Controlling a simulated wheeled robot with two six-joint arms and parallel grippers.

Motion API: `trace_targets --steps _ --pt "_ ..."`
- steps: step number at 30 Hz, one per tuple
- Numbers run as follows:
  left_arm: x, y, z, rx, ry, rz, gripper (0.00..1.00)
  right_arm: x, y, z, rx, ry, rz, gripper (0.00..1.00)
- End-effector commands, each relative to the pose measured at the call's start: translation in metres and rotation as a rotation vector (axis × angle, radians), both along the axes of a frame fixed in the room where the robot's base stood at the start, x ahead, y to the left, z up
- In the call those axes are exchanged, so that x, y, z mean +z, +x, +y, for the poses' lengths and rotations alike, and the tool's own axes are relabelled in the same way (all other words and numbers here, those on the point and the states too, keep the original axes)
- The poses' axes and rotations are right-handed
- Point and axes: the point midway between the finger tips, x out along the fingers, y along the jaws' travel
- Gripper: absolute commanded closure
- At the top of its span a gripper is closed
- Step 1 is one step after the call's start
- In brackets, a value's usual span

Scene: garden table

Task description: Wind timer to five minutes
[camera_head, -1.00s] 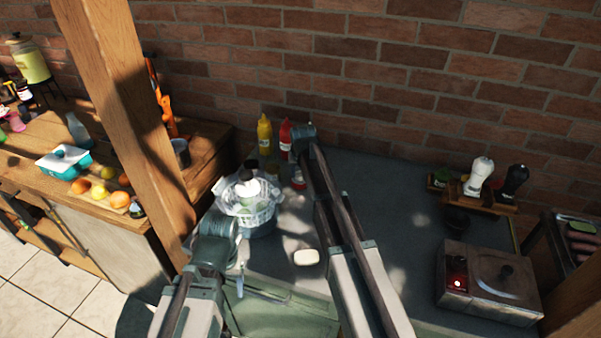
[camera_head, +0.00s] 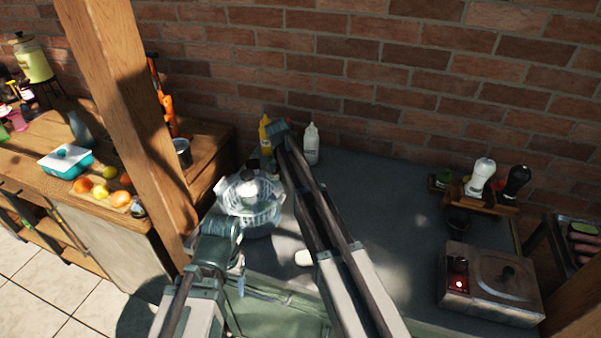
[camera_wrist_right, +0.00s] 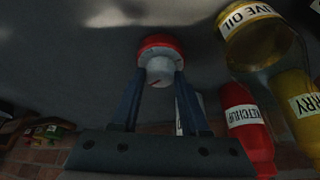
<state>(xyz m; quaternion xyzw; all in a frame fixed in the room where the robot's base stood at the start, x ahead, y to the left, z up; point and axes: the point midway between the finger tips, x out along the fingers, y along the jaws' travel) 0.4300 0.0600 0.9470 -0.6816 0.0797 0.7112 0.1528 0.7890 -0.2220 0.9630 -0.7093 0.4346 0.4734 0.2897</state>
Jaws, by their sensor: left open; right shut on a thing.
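The timer (camera_wrist_right: 160,44), with a red body and a pale round dial (camera_wrist_right: 159,68), shows in the right wrist view. My right gripper (camera_wrist_right: 160,75) has one dark finger on each side of the dial and is shut on it. In the head view the timer and the right gripper's fingers are hidden behind my right arm. My left gripper (camera_head: 240,282) is open at the front left of the grey table, below the basket and apart from the timer. Its fingers show only in part.
A white basket (camera_head: 250,218) stands on the grey table (camera_head: 400,195). A white bottle (camera_head: 312,145) and yellow bottle (camera_head: 265,135) stand at the back. The red ketchup bottle (camera_wrist_right: 245,120) and olive oil jar (camera_wrist_right: 258,40) are close to the right gripper. A metal box (camera_head: 488,283) stands at right.

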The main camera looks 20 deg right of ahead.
Motion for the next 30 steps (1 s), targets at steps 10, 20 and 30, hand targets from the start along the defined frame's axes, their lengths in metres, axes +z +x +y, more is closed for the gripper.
trace_targets --steps 10,20,30 --pt "-0.0002 0.0 0.0 0.0 0.0 0.0 0.31 -0.0003 0.0017 0.0013 -0.204 0.001 0.002 1.0" --pt "-0.0002 0.0 0.0 0.0 0.0 0.0 0.31 -0.0005 0.0011 0.0016 -0.276 0.003 0.002 1.0" --pt "-0.0002 0.0 0.0 0.0 0.0 0.0 0.31 -0.0006 0.0008 0.0016 -0.281 0.003 0.002 1.0"
